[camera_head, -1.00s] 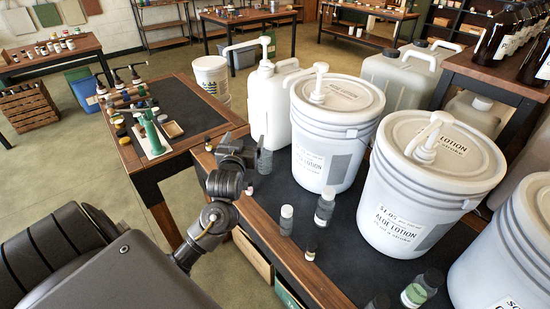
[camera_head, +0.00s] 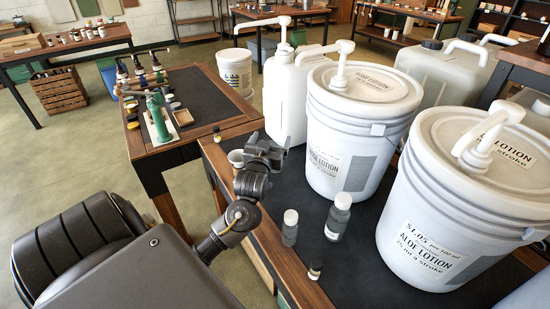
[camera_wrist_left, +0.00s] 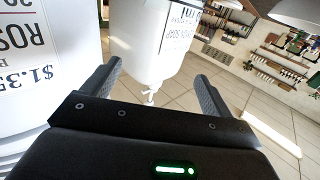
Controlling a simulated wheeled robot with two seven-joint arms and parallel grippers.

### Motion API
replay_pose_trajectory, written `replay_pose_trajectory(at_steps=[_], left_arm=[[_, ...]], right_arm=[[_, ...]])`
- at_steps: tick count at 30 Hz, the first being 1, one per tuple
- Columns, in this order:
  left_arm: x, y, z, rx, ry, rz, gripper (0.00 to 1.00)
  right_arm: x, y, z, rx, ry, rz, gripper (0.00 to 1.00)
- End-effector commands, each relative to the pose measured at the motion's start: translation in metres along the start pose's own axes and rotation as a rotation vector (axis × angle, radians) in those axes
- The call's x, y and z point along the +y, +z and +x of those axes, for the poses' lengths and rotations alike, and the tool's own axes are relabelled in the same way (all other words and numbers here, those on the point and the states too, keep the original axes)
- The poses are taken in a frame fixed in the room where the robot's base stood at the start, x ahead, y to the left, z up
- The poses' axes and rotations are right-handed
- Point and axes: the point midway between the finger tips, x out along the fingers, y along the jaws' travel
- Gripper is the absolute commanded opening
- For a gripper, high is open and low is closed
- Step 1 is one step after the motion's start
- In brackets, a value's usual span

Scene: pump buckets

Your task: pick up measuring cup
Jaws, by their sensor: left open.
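A small pale cup (camera_head: 236,158), which looks like the measuring cup, stands on the dark table near its left corner in the head view, partly hidden by my left gripper. My left gripper (camera_head: 265,150) is beside it, slightly to the right in the picture and in front of the white jug. Its two fingers are apart in the wrist view (camera_wrist_left: 155,90). No cup can be made out between them there; a white container with a small nozzle (camera_wrist_left: 145,50) shows beyond. My right gripper is not in view.
Large lotion buckets (camera_head: 360,130) (camera_head: 470,200) with pumps and a white pump jug (camera_head: 288,100) crowd the table (camera_head: 365,260). Small bottles (camera_head: 338,217) (camera_head: 289,228) and a tiny vial (camera_head: 315,270) stand near the front edge. A side table (camera_head: 210,95) holds a green stand.

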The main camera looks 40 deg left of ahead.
Motion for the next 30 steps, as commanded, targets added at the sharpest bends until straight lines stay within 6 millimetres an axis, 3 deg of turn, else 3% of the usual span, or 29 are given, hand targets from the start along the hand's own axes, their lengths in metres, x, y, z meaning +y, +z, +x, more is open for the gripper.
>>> replay_pose_trajectory(at_steps=[3,10,13,22,30], left_arm=[[0.000,0.028,0.000,-0.006,0.000,0.003,0.86],[-0.002,0.069,-0.001,-0.003,-0.003,0.003,0.86],[-0.002,0.065,0.012,0.002,-0.003,0.002,0.86],[-0.003,0.065,0.022,0.000,-0.004,0.002,0.86],[-0.004,0.065,0.063,0.000,-0.005,0.002,0.86]], right_arm=[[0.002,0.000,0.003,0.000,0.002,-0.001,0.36],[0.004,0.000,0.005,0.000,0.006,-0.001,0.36],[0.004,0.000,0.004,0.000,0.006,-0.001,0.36],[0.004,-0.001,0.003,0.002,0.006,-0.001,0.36],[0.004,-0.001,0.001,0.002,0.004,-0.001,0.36]])
